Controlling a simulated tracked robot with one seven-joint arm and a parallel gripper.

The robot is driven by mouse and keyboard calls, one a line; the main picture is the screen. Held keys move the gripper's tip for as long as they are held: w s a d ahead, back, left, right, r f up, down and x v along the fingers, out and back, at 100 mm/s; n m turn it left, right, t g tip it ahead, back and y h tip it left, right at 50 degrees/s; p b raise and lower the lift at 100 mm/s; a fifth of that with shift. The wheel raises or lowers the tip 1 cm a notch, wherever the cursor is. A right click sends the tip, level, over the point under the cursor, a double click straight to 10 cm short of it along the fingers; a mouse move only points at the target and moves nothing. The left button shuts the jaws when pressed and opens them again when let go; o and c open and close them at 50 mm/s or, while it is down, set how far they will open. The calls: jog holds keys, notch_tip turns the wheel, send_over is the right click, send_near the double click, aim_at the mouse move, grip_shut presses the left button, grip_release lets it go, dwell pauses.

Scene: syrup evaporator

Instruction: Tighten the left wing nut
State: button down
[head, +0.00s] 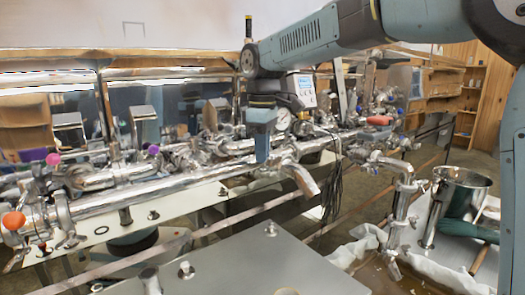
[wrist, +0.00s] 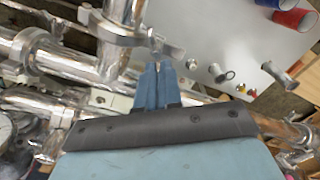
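My gripper (head: 262,155) points down over the long steel pipe (head: 165,190) in the head view, near the middle of the pipework. In the wrist view, the blue fingers of my gripper (wrist: 155,72) lie close together with only a thin gap between them. A shiny metal wing nut (wrist: 168,47) sits just beyond the fingertips, on the side of a pipe clamp (wrist: 105,28). The fingertips are at or very near it; I cannot tell whether any of it lies between them. In the head view the nut is hidden behind my gripper and the pipes.
A steel pot (head: 462,192) stands at the right, beside a down-pointing valve (head: 400,205). A grey metal lid (head: 245,265) with small knobs fills the front. Pipes and clamps crowd around my gripper. An orange knob (head: 13,220) is at the far left.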

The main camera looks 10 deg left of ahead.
jog(key=shift+w+d+m, duration=0.1)
jog(key=shift+w+m, duration=0.1)
jog(key=shift+m, duration=0.75)
jog(key=shift+w+d+m, duration=0.1)
jog(key=shift+w+m, duration=0.1)
jog(key=shift+m, duration=0.7)
jog(key=shift+w+d+m, duration=0.1)
jog(key=shift+w+m, duration=0.1)
jog(key=shift+m, duration=0.75)
jog(key=c, duration=1.3)
grip_release()
notch_tip(320, 180, up, 14)
jog(key=shift+w+f, duration=0.15)
jog(key=shift+f, duration=0.05)
